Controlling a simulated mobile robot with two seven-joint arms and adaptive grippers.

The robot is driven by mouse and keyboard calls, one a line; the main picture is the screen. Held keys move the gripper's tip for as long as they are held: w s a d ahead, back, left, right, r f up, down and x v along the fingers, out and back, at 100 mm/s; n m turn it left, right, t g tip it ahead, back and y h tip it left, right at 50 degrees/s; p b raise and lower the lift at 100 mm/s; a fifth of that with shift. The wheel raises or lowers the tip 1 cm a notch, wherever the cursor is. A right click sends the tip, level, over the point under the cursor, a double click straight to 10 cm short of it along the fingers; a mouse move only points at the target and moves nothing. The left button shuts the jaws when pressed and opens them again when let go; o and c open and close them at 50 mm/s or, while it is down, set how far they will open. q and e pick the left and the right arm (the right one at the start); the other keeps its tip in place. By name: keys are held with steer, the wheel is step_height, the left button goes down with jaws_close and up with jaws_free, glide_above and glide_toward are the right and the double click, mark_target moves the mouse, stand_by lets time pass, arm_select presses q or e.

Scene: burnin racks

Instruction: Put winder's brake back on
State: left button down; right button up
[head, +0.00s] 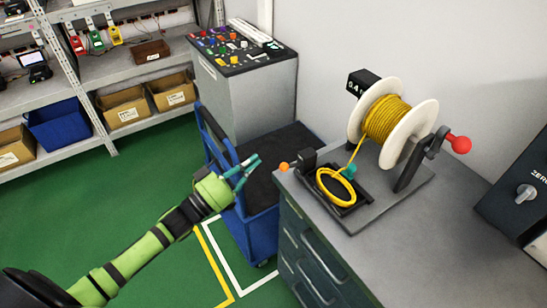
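The winder stands on the grey workbench at the right, with a white-flanged spool (407,133) wound with yellow cable (386,119). A crank with a red knob (460,144) is on its right side. A coil of yellow cable (335,186) lies on the winder's black base plate in front. A small orange knob (284,166) and a teal knob (348,172) show near the coil; I cannot tell which belongs to the brake. My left gripper (249,172) is open and empty, left of the bench and apart from the orange knob. My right gripper is out of view.
A blue cart (259,225) with a dark deck stands left of the bench (450,255), behind my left gripper. A grey cabinet (245,98) with coloured parts on top is behind it. Shelves with bins (125,107) line the left. A dark box (520,190) bounds the bench's right.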

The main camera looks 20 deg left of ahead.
mark_target(291, 165)
arm_select(q)
steer(key=w+d+f+p, duration=0.2)
steer(key=w+d, duration=0.2)
steer(key=shift+w+d, duration=0.15)
steer(key=shift+w, duration=0.1)
steer(key=shift+f, duration=0.1)
stand_by(0.3)
